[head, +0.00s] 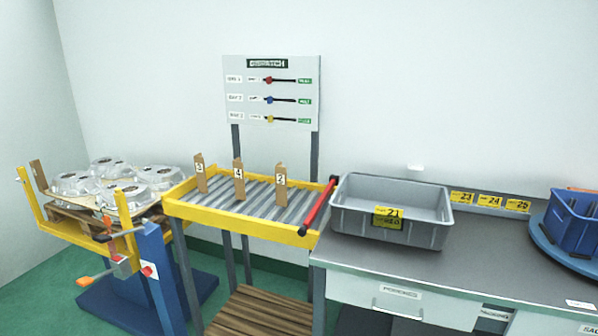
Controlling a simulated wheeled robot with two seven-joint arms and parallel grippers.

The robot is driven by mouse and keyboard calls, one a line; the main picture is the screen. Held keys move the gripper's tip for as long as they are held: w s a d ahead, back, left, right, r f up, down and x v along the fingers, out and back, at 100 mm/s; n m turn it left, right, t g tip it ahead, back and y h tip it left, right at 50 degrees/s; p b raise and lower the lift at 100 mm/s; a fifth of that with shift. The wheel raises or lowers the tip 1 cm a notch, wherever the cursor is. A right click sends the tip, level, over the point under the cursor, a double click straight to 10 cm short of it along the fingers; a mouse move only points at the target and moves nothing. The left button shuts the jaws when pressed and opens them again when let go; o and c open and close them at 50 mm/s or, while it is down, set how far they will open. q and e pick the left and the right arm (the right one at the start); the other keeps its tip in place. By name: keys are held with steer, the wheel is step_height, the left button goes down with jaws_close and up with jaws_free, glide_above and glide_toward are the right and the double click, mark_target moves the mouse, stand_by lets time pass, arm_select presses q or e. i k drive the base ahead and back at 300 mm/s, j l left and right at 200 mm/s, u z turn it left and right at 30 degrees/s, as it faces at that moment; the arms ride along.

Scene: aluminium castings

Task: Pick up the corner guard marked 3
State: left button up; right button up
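Three brown corner guards stand upright, apart from each other, on a yellow-framed roller conveyor (253,222). The left corner guard (201,183) has a small white label that looks like 3 or 5; it is too small to tell. The middle corner guard (239,190) has a label that looks like 4. The right corner guard (281,171) has a label that looks like 2. Neither of my grippers is in view.
A red bar (318,207) crosses the conveyor's right end. A grey bin (391,209) stands on the bench (480,250) to the right, with a blue bin (572,220) farther right. Castings (105,183) lie on a yellow-posted stand at left. A sign board (271,92) rises behind the conveyor.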

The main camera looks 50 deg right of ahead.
mark_target(199, 164)
steer(key=z, duration=1.3)
